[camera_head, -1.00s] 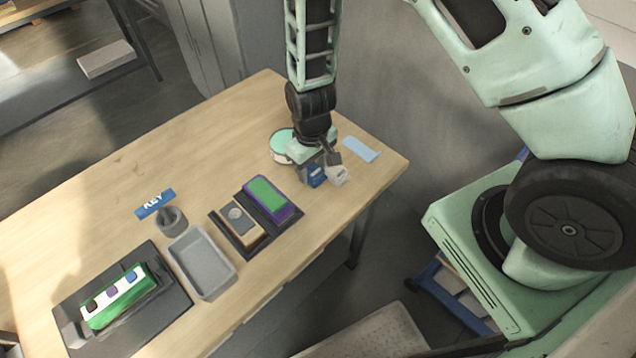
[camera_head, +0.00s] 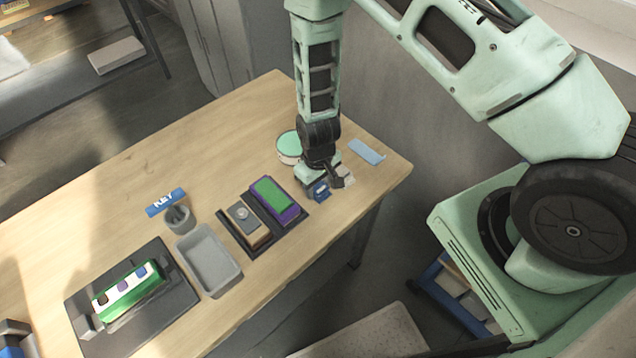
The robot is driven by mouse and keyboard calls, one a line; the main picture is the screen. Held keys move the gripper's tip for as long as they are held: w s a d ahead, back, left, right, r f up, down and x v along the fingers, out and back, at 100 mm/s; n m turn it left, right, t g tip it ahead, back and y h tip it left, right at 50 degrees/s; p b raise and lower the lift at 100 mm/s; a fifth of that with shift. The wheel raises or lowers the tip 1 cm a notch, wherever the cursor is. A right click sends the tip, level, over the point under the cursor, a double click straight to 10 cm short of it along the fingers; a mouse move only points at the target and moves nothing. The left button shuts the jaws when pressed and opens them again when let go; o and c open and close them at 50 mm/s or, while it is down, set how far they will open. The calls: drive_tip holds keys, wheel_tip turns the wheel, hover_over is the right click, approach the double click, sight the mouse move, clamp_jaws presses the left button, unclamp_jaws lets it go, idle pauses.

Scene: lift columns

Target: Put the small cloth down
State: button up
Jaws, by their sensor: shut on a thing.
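My gripper (camera_head: 323,184) points down over the right end of the wooden table, low near its front edge. A small whitish piece (camera_head: 346,179), which looks like the small cloth, shows at the right side of the fingers. The gripper looks shut on it, but the wrist hides most of the hold. I cannot tell whether the cloth touches the table. A flat light blue strip (camera_head: 367,152) lies to the right of the gripper.
A round green-topped tin (camera_head: 288,145) stands just behind my gripper. To the left are a dark tray (camera_head: 222,222) with a block and a green-purple piece (camera_head: 275,200), a grey bin (camera_head: 209,262), a grey cup (camera_head: 179,219) and a KEY sign (camera_head: 165,202). Bare wood lies at the right corner.

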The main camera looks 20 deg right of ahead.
sight(318, 186)
drive_tip(key=o, duration=1)
drive_tip(key=shift+f, duration=0.1)
drive_tip(key=shift+c, duration=0.2)
wheel_tip(318, 186, up, 12)
drive_tip(key=b, duration=0.4)
drive_tip(key=s+a+r+n+y, duration=0.1)
drive_tip(key=s+a+r, duration=0.3)
drive_tip(key=s+r, duration=0.15)
drive_tip(key=s+a+r+n+y, duration=0.1)
drive_tip(key=s+a+r, duration=0.25)
drive_tip(key=r, duration=0.35)
drive_tip(key=s+d+r+n+h, duration=0.1)
drive_tip(key=s+r+n, duration=0.1)
drive_tip(key=s+r, duration=0.5)
drive_tip(key=s, duration=0.3)
drive_tip(key=shift+s, duration=0.4)
